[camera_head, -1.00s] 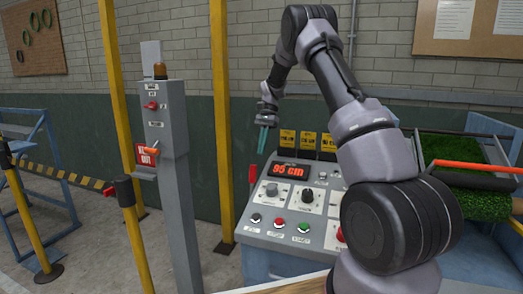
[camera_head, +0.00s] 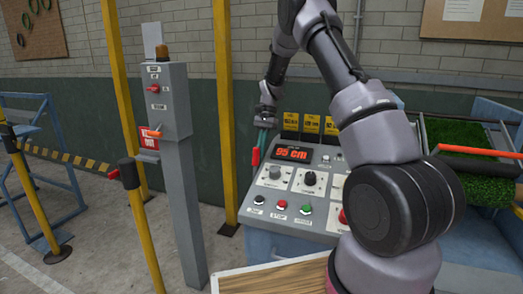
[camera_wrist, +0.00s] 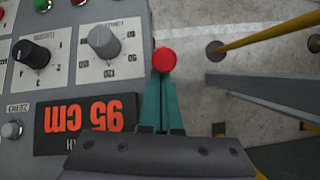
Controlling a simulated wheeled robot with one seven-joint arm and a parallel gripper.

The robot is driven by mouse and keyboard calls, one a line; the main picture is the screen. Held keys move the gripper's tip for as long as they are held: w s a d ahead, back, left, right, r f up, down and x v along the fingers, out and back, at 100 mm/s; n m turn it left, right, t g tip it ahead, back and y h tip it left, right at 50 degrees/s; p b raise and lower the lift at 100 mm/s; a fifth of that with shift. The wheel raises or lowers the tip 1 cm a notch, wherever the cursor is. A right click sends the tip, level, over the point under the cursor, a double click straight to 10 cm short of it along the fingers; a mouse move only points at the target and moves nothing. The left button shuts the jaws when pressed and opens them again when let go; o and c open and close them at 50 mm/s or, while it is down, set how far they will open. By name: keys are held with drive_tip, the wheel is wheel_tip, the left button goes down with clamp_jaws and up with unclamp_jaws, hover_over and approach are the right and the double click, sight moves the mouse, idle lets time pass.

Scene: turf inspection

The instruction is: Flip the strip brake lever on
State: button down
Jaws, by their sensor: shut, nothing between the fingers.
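A lever with a red end (camera_head: 255,157) stands at the left edge of the control console (camera_head: 250,228); no label for it is readable. In the wrist view its round red knob (camera_wrist: 164,60) shows just past my fingertips, at the console's side. My gripper (camera_head: 261,146) has teal fingers pointing down, close above the lever. In the wrist view my gripper (camera_wrist: 163,82) is shut, with its fingers together and nothing held. Whether the tips touch the knob I cannot tell. The lever's shaft is mostly hidden.
The console carries a 95 cm display (camera_head: 288,154), knobs (camera_head: 310,178) and several push buttons. A grey post (camera_head: 180,200) with a red switch (camera_head: 153,88) stands left, near yellow poles (camera_head: 225,120). Green turf (camera_head: 455,137) lies at right.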

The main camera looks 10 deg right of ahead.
drive_tip(key=s+a+t+h, duration=0.1)
drive_tip(key=s+a, duration=0.6)
drive_tip(key=s, duration=0.3)
drive_tip(key=shift+s+r+t, duration=0.35)
drive_tip(key=shift+r+t, duration=0.05)
drive_tip(key=shift+a, duration=0.1)
drive_tip(key=s+v, duration=0.1)
drive_tip(key=v, duration=0.9)
drive_tip(key=shift+r, duration=0.35)
drive_tip(key=shift+w+a, duration=0.1)
drive_tip(key=shift+w, duration=0.05)
